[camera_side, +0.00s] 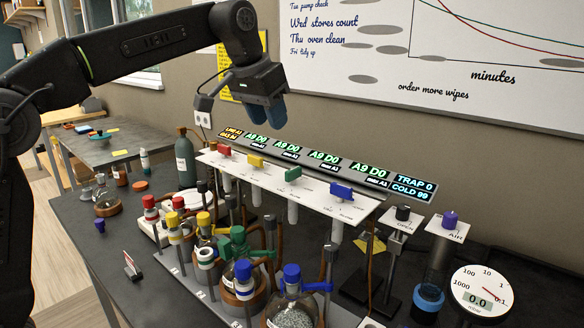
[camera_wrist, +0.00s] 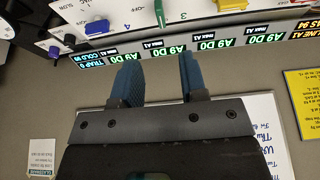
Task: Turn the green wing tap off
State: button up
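The green wing tap (camera_side: 293,174) sits on the white sloping panel (camera_side: 320,203), between the yellow wing tap (camera_side: 255,161) and the blue wing tap (camera_side: 341,191). A red wing tap (camera_side: 225,151) is at the panel's left end. In the wrist view the green tap (camera_wrist: 158,12) shows at the top edge, partly cut off. My gripper (camera_side: 275,112) is above and behind the panel, clear of the taps. In the wrist view its two blue fingers (camera_wrist: 161,72) stand apart with nothing between them. The labels beside the green tap are too small to read in the side view.
A strip of lit displays (camera_side: 325,165) runs behind the panel, with the wall and whiteboard (camera_side: 440,60) beyond. Flasks with coloured caps, such as the blue-capped flask (camera_side: 292,300), and clamps crowd the bench below. A dial gauge (camera_side: 480,292) stands at right.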

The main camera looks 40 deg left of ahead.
aim_at(293, 169)
jog(key=x, duration=0.7)
jog(key=w+x, duration=0.1)
jog(key=x, duration=0.6)
jog(key=shift+w+r, duration=0.1)
jog(key=shift+r, duration=0.05)
grip_shut()
